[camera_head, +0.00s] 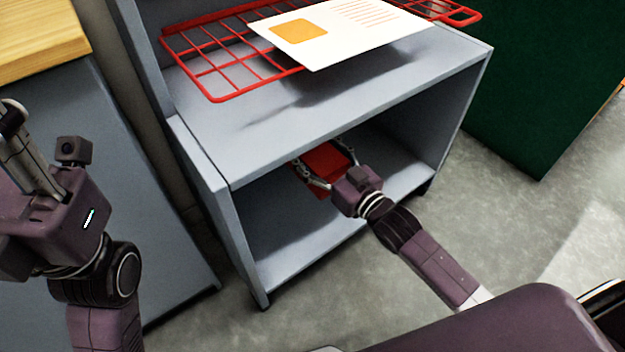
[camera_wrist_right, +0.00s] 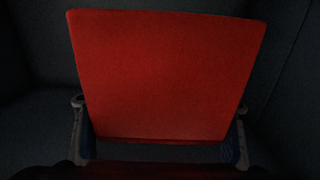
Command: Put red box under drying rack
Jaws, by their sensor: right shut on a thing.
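The red box (camera_head: 327,160) is inside the open lower compartment of the grey shelf unit (camera_head: 231,187), under its top board. My right gripper (camera_head: 312,172) reaches in through the open front and is shut on the box, one finger on each side. In the right wrist view the red box (camera_wrist_right: 165,75) fills the middle, between the fingers (camera_wrist_right: 160,140). I cannot tell whether the box touches the compartment floor. My left gripper (camera_head: 12,115) is at the left edge, partly cut off, away from the box.
A white sheet with an orange square (camera_head: 345,32) lies on the rack. A wooden-topped grey cabinet (camera_head: 38,35) stands at the left, and a dark green block (camera_head: 545,90) at the right. The compartment floor (camera_head: 300,235) looks clear around the box.

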